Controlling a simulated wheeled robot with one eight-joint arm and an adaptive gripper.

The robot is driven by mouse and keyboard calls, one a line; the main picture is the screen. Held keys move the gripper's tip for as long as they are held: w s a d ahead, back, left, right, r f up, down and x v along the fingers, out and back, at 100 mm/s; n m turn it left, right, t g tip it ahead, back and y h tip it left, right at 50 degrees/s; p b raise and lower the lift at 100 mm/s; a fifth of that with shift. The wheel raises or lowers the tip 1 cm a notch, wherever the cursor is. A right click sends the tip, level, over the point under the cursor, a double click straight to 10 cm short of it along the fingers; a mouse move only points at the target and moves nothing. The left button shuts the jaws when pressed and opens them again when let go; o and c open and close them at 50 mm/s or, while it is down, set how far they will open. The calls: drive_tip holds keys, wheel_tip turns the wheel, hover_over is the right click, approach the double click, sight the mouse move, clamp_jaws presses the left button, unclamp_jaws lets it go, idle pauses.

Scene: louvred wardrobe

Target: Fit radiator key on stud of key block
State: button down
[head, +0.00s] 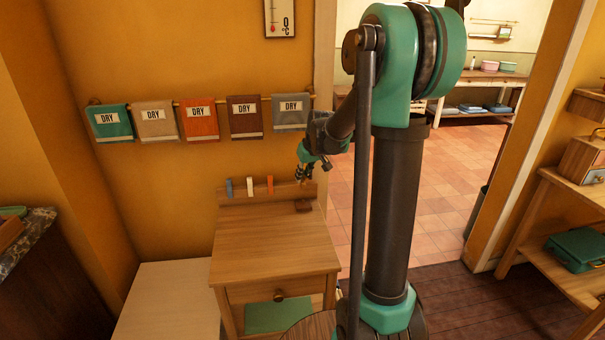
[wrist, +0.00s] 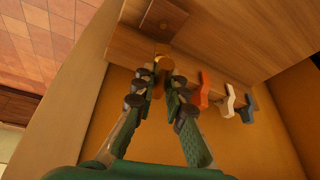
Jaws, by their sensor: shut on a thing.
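My gripper (head: 303,178) is above the back right of the small wooden cabinet. In the wrist view my gripper (wrist: 162,70) has its fingers shut on a small brass-coloured piece, the radiator key (wrist: 158,76). The fingers hide part of the key. The key block (head: 303,206) is a small dark brown block on the cabinet top, below my gripper in the head view. In the wrist view the key block (wrist: 162,20) lies just beyond the fingertips, with a small dark mark that may be its stud. The key appears apart from the block.
Blue (head: 229,187), white (head: 250,187) and orange (head: 270,184) pieces stand along the raised back board (head: 235,197) of the cabinet (head: 270,245). Cloths (head: 200,123) hang on a wall rail behind. The front of the cabinet top is clear.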

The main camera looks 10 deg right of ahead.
sight(305, 186)
drive_tip(key=shift+f, duration=2.1)
drive_tip(key=shift+f, duration=1.15)
idle(2.0)
drive_tip(key=c, duration=1.5)
unclamp_jaws()
drive_tip(key=shift+r, duration=0.1)
drive_tip(key=s+v, duration=0.1)
drive_tip(key=v, duration=1.1)
drive_tip(key=s+f+m, duration=0.1)
drive_tip(key=s+f, duration=0.3)
drive_tip(key=s, duration=0.4)
drive_tip(key=s+d+f+m+h, duration=0.1)
drive_tip(key=s+f, duration=0.3)
drive_tip(key=s, duration=0.5)
drive_tip(key=s+d+f+m+h, duration=0.1)
drive_tip(key=s+f, duration=0.4)
drive_tip(key=s, duration=0.3)
drive_tip(key=shift+s+d+f, duration=0.1)
drive_tip(key=shift+s, duration=0.05)
